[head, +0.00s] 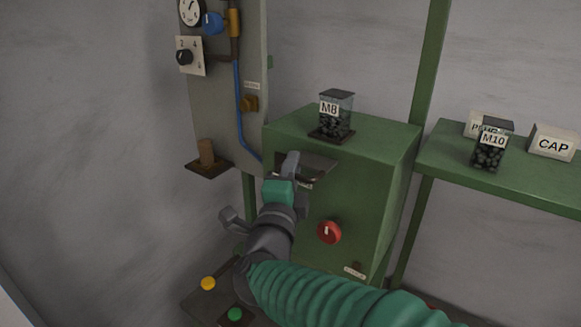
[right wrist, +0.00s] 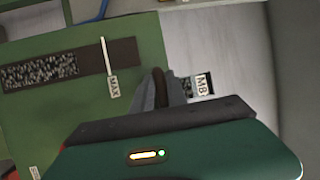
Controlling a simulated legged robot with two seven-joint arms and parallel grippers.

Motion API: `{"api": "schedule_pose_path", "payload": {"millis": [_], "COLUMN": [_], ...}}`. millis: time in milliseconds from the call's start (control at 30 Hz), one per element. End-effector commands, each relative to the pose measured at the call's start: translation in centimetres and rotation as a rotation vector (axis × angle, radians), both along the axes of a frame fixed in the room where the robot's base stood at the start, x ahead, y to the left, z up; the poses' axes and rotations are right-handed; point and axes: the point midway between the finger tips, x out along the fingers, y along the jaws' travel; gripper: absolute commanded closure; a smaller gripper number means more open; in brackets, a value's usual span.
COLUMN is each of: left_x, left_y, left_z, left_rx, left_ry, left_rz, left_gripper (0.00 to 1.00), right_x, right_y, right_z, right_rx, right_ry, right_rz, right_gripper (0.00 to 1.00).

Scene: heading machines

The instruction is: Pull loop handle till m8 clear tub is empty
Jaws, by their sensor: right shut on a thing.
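The M8 clear tub (head: 336,117) stands upright on top of the green machine (head: 395,150), with dark small parts filling much of it. Its label also shows in the right wrist view (right wrist: 202,84). My right gripper (head: 291,165) is at the machine's front, below the tub. In the right wrist view its fingers (right wrist: 163,90) are shut on a dark brown piece, the loop handle (right wrist: 158,77), of which only a little shows. In the head view the handle is hidden by the gripper. My left gripper is not in view.
A window of grey parts (right wrist: 40,70) with a MAX marker (right wrist: 114,86) shows on the green panel. A red knob (head: 329,232) is on the machine's front. The M10 tub (head: 492,147) and CAP box (head: 553,142) stand on a right shelf. A grey gauge panel (head: 215,100) is left.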

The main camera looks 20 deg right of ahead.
Motion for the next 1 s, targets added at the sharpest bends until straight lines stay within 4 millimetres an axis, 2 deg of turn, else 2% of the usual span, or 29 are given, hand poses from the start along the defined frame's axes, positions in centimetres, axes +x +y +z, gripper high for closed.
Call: {"api": "schedule_pose_path", "payload": {"millis": [33,433,633,867,900,1000], "left_x": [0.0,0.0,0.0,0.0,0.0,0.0], "left_y": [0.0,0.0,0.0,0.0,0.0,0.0], "left_z": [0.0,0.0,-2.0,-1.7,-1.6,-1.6], "left_rx": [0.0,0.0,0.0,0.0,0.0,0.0], "left_ry": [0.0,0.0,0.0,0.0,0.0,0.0], "left_rz": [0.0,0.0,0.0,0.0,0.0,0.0], "left_gripper": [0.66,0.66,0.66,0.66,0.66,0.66], "right_x": [-0.2,-0.3,-1.3,-1.4,-1.4,-1.3], "right_y": [-0.7,-0.5,0.8,0.9,0.9,0.9], "right_z": [0.4,0.4,0.0,0.4,0.4,0.4], "right_rx": [0.0,0.0,0.002,0.001,0.001,0.001], "right_ry": [-0.011,-0.011,-0.014,-0.01,-0.01,-0.009], "right_rz": [-0.017,-0.017,-0.014,-0.016,-0.017,-0.014], "right_gripper": [1.0,1.0,1.0,1.0,0.8,0.67]}}
